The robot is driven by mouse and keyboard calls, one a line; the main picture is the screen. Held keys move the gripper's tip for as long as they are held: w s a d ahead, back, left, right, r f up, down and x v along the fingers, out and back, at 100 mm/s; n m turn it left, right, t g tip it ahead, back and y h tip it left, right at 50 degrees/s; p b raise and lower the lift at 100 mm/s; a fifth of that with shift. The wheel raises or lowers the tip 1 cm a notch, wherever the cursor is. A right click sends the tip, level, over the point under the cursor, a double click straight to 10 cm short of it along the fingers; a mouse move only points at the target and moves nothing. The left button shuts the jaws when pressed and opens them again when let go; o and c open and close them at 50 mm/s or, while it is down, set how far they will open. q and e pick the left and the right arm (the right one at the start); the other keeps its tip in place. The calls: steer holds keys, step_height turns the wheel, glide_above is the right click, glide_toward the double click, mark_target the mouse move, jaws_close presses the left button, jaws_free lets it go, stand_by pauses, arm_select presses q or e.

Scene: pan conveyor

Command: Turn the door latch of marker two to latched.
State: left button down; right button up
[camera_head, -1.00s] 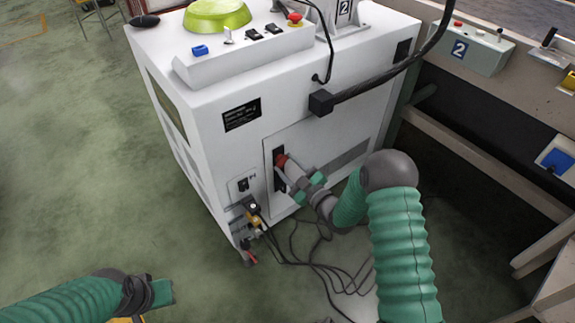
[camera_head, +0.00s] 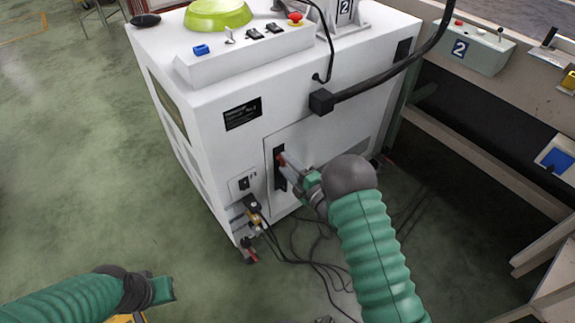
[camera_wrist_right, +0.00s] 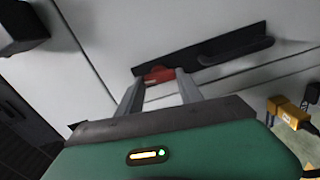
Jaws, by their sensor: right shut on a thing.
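The white marker two machine (camera_head: 200,130) has a door panel (camera_head: 318,150) on its front. A black latch plate (camera_head: 279,180) with a small red latch (camera_head: 282,159) is set at the panel's left edge. My right gripper (camera_head: 287,168) is at the plate, shut on the red latch. In the right wrist view, the red latch (camera_wrist_right: 158,74) sits between the finger ends (camera_wrist_right: 160,90), beside a black handle on the dark plate (camera_wrist_right: 205,55). The latch's exact angle is hard to tell. My left gripper (camera_head: 164,289) is low at the left, away from the machine; its fingers are unclear.
Black cables (camera_head: 310,265) lie on the floor below the door. Brass and black connectors (camera_head: 254,215) stick out left of the latch. A thick black cable (camera_head: 395,75) runs from the machine's front. A bench (camera_head: 480,130) stands at right. The left floor is clear.

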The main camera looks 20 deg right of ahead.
steer(key=shift+a+f+n, duration=0.15)
steer(key=shift+f+n, duration=0.05)
steer(key=shift+n, duration=0.4)
steer(key=shift+s, duration=0.1)
steer(key=o, duration=1.4)
steer(key=shift+r, duration=0.1)
steer(key=shift+s+d+p, duration=0.2)
steer(key=shift+s+p, duration=0.15)
steer(key=p+v, duration=0.5)
steer(key=v, duration=1.1)
